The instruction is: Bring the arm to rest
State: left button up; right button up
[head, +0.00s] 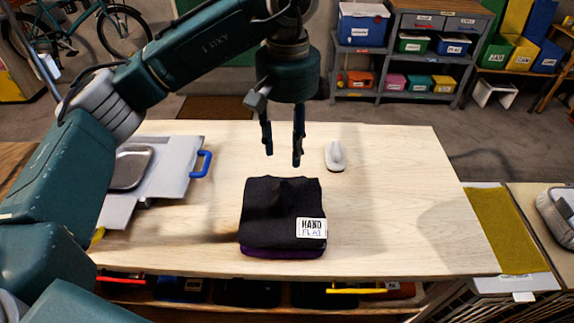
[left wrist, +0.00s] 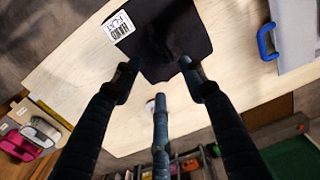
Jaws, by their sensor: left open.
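My left gripper (head: 283,150) hangs over the wooden table, fingers down and apart, with nothing between them. It is above and behind a stack of folded dark cloth (head: 280,210), black on top and purple below, with a white label reading "HAND FLAT". In the left wrist view my gripper's fingers (left wrist: 160,80) are spread, and the black cloth (left wrist: 160,35) lies beyond their tips. My left arm reaches in from the left of the head view. My right gripper shows in neither view.
The table (head: 400,210) is clear on its right side. A grey board with a blue handle (head: 203,164) and a metal tray (head: 130,168) lie at the left. A small light grey object (head: 335,157) sits near the gripper. Shelves with bins (head: 415,60) stand behind.

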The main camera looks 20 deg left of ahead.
pick_arm(q)
jog(key=shift+r, duration=0.8)
